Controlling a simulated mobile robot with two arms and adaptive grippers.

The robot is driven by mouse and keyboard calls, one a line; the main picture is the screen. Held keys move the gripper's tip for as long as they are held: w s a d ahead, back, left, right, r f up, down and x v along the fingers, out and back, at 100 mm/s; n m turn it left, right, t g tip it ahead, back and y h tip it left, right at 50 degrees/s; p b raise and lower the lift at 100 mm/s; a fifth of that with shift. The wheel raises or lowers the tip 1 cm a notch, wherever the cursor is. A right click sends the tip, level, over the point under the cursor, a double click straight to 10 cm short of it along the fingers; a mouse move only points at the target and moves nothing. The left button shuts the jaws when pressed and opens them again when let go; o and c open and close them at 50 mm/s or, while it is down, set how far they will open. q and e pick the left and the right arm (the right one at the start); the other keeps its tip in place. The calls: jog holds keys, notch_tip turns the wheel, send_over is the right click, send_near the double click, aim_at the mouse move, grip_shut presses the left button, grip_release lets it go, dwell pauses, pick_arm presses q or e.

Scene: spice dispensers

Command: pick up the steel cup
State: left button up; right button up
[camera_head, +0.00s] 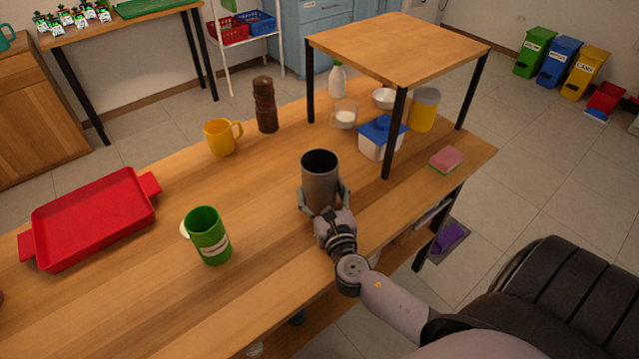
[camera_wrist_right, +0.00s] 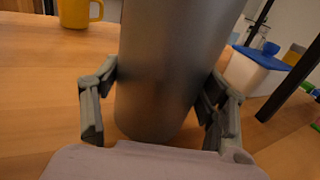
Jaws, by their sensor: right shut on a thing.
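The steel cup (camera_head: 320,179) is a tall dark-grey cylinder, upright on the wooden table, with its open rim up. In the right wrist view the steel cup (camera_wrist_right: 168,75) fills the middle. My right gripper (camera_head: 324,200) is around its lower part, with one finger on each side, shut on it. The gripper's fingers also show in the right wrist view (camera_wrist_right: 160,105). The cup's base appears at or very near the table; I cannot tell if there is a gap. My left gripper is not in view.
A green mug (camera_head: 208,236) stands left of the cup, a yellow mug (camera_head: 221,137) and a brown pepper mill (camera_head: 265,104) behind it. A blue-lidded box (camera_head: 380,138) and a raised shelf (camera_head: 400,45) are to the right. A red tray (camera_head: 95,220) lies far left.

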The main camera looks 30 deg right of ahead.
jog(key=c, duration=0.4)
jog(key=shift+r, duration=0.1)
